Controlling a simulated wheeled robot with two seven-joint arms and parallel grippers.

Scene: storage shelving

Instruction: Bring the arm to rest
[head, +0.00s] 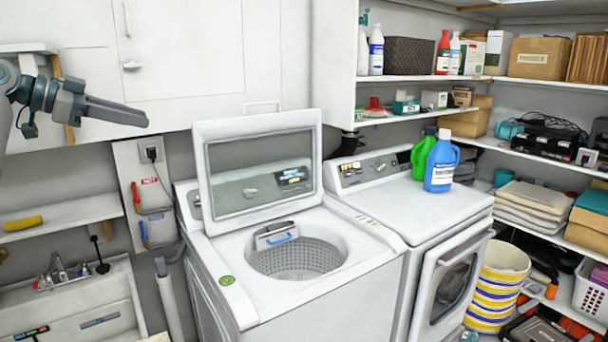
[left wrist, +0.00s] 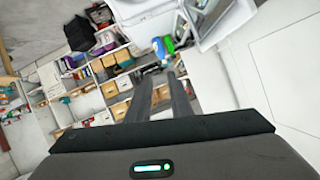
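My left gripper (head: 122,112) is raised at the upper left of the head view, in front of the white cabinet doors and well above the sink. It points to the right and touches nothing. In the left wrist view the two dark fingers (left wrist: 160,92) stand apart with a gap between them, and nothing is held. The upper part of my left arm is cut off by the picture's left edge. My right gripper is not in view.
An open-lidded washing machine (head: 330,296) stands in the middle, beside a second machine (head: 425,212) bearing a green bottle (head: 420,160) and a blue bottle (head: 441,165). Loaded shelves (head: 420,78) fill the right. White cabinets (head: 190,55) lie behind my gripper.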

